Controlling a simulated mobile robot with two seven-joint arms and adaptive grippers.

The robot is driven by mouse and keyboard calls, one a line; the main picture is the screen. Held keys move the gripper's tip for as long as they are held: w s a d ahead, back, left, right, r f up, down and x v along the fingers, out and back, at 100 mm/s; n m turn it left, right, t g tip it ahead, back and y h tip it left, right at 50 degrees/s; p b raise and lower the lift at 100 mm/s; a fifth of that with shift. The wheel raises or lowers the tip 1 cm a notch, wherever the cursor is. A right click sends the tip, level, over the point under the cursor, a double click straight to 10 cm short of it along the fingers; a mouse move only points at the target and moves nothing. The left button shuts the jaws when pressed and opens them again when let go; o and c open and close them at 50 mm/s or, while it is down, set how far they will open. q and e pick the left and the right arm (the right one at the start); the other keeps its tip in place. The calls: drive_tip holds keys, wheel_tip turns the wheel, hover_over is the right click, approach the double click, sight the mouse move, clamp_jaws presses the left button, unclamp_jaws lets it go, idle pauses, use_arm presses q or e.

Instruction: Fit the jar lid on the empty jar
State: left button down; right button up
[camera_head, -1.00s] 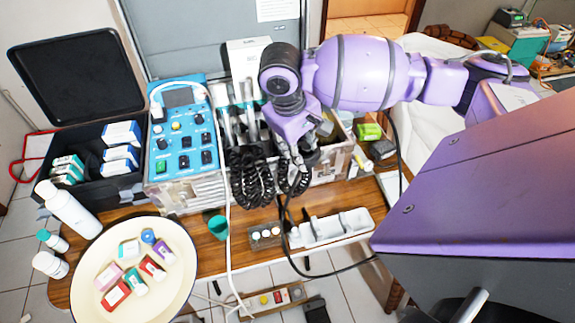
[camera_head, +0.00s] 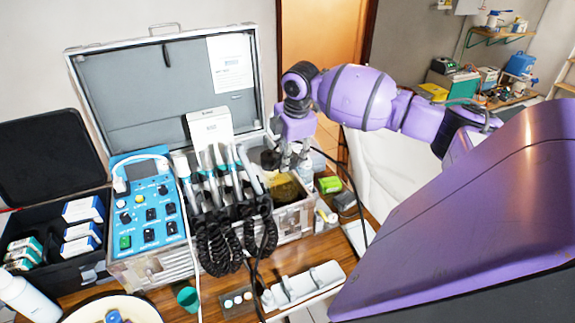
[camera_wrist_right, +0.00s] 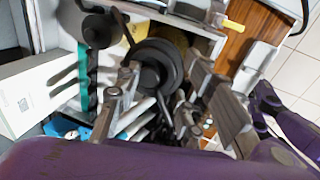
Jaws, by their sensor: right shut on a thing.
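My right gripper (camera_head: 288,163) is above the right end of the open metal case. In the right wrist view, a round black lid-like piece (camera_wrist_right: 158,60) lies between the fingers (camera_wrist_right: 165,85), which are shut on it; I take it to be the jar lid. In the head view a dark piece (camera_head: 270,159) shows beside the fingertips. A pale, bottle-like thing (camera_head: 306,172) stands just right of the fingers, partly hidden. I cannot make out the empty jar with certainty. My left gripper is not in view.
The metal case (camera_head: 165,266) holds a blue control unit (camera_head: 148,205) and several handpieces with coiled black hoses. A white box (camera_head: 210,127) stands behind them. A black case (camera_head: 62,262) is at left.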

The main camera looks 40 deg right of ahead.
drive_tip(key=shift+w+n+y, duration=0.3)
drive_tip(key=shift+w+n, duration=0.05)
drive_tip(key=shift+n, duration=0.75)
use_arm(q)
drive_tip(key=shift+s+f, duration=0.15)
use_arm(e)
drive_tip(key=shift+n, duration=0.7)
drive_tip(key=shift+s+b+x, duration=0.25)
drive_tip(key=shift+b+x, duration=0.15)
drive_tip(key=shift+x, duration=0.6)
drive_tip(key=shift+b+x, duration=0.3)
drive_tip(key=shift+x, duration=0.55)
drive_tip(key=shift+s, duration=0.1)
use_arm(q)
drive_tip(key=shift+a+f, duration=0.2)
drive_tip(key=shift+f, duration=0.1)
use_arm(e)
drive_tip(key=shift+f, duration=0.3)
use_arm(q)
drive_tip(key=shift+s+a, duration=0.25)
use_arm(e)
drive_tip(key=shift+f, duration=0.1)
